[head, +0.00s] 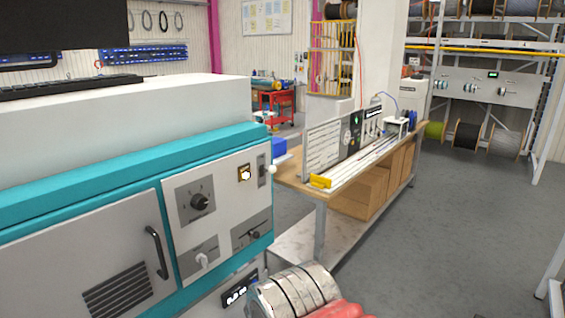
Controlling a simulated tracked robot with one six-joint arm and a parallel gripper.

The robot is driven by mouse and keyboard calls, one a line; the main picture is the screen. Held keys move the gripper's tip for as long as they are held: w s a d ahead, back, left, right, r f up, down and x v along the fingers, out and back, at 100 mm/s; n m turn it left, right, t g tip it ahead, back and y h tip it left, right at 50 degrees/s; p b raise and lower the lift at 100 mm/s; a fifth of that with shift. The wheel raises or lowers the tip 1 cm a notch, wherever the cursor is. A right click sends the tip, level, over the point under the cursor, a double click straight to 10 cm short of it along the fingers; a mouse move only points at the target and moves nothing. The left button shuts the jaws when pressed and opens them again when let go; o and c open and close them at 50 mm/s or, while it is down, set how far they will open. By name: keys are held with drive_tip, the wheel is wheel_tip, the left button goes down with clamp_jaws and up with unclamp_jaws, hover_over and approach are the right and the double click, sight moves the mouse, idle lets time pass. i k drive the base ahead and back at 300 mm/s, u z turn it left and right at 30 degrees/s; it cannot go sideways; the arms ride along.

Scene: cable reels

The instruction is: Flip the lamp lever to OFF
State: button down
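A light grey control panel (218,215) is on the front of the teal and white machine at the left. At its upper right, a lever with a round white knob (272,169) sticks out from a dark upright plate (262,170). A small lit switch or lamp (244,173) is just left of it. Lower on the panel are a white-handled control (202,260) and a dark plate with a slanted slider or lever (251,235). The labels are too small to read, so I cannot tell which is the lamp lever or its position. My gripper is not in view.
A black rotary knob (199,202) and a black door handle (156,252) are on the machine front. A wooden bench (333,196) with a measuring device stands to the right. Shelves of cable reels (468,135) are at the back right.

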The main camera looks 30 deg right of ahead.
sight(272, 168)
drive_tip(key=u, duration=0.05)
drive_tip(key=i, duration=1)
drive_tip(key=z, duration=0.05)
